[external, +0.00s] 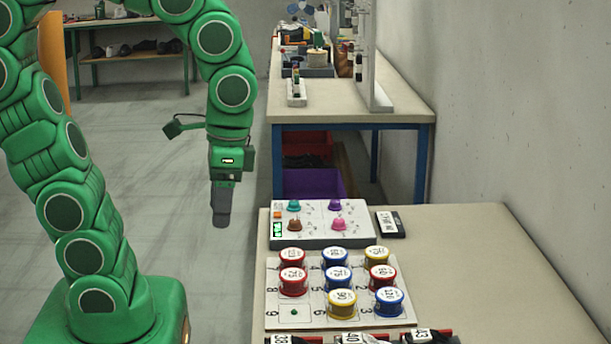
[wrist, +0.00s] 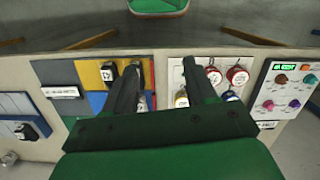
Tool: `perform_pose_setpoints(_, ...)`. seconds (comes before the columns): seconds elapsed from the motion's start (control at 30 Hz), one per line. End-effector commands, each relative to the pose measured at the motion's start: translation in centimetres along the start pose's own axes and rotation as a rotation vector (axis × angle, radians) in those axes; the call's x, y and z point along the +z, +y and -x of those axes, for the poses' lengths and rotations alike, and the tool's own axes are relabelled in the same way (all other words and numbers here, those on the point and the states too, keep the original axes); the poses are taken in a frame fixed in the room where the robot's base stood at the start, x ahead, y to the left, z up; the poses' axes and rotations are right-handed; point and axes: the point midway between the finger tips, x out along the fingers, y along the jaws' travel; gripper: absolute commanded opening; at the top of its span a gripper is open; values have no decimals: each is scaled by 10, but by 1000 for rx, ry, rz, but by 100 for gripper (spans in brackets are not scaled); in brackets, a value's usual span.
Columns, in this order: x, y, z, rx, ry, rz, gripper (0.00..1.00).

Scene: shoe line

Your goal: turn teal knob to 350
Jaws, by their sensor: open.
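The teal knob (external: 294,206) is at the upper left of a pale knob panel (external: 316,237) on the near table. It also shows at the panel's upper right in the wrist view (wrist: 310,79). The panel bears a purple knob (external: 335,205), a brown knob (external: 294,224), a pink knob (external: 339,224) and a lit green display (external: 277,229). The display's digits are too small to read. My gripper (external: 221,222) points down, left of the table and apart from the panel. In the wrist view its two fingers (wrist: 162,78) are spread with nothing held between them.
A board (external: 273,300) with several red, blue and yellow round labelled containers (external: 293,282) lies in front of the panel. A dark labelled block (external: 390,224) is right of the panel. A blue-legged table (external: 330,118) stands behind. The near table's right side is clear.

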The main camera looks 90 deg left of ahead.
Motion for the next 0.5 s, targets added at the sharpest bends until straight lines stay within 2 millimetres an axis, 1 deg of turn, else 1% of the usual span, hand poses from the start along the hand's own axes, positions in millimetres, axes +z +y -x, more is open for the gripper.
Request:
perform_pose_setpoints(0.03, -12, -6, 1, 4, -2, 40, 56)
perform_pose_setpoints(0.27, -67, -36, 9, 23, 18, 214, 56)
perform_pose_setpoints(0.37, -89, -53, 9, 31, 23, 291, 56)
perform_pose_setpoints(0.5, -120, -81, 9, 41, 36, 400, 56)
